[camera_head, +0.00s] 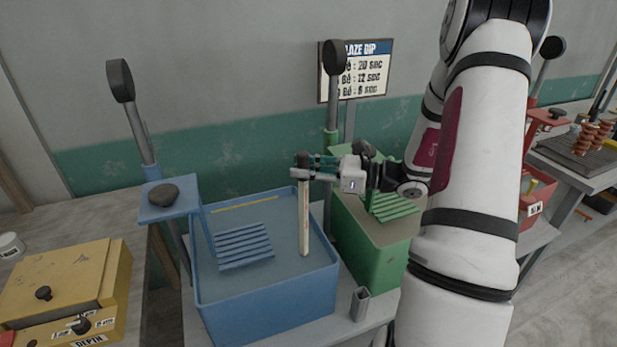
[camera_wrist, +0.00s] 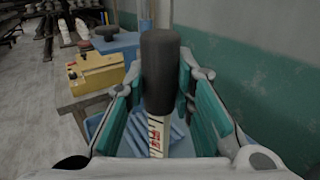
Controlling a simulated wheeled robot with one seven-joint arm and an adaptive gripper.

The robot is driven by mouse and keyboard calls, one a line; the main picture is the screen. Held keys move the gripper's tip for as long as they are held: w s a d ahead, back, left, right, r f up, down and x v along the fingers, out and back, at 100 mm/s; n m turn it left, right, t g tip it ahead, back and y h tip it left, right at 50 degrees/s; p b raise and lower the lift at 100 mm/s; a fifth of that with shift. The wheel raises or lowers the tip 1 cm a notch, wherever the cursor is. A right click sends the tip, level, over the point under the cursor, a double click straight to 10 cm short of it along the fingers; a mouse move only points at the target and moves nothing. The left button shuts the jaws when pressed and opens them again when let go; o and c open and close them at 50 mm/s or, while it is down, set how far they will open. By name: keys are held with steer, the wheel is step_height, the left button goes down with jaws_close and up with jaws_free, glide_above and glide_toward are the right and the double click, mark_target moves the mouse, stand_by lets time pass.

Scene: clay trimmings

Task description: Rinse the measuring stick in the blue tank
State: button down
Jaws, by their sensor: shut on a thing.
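The measuring stick (camera_head: 304,218) is a pale, narrow stick with a dark handle, held upright. My gripper (camera_head: 304,168) is shut on its upper end, over the right part of the blue tank (camera_head: 268,309). The stick's lower end shows against the grey surface inside the tank; I cannot tell whether it dips into it. In the wrist view the dark handle (camera_wrist: 160,72) stands between the green-padded fingers, and red marks show on the pale stick (camera_wrist: 156,138) below it.
A ribbed blue rack (camera_head: 243,246) sits inside the tank. A green tank (camera_head: 370,254) stands close on the right. A small grey square holder (camera_head: 360,303) is at the bench front. A yellow box (camera_head: 60,285) is on the left bench. Tall levers rise behind the tanks.

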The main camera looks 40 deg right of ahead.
mark_target(305, 153)
steer(key=shift+r+p, duration=1.45)
steer(key=shift+r, duration=2.2)
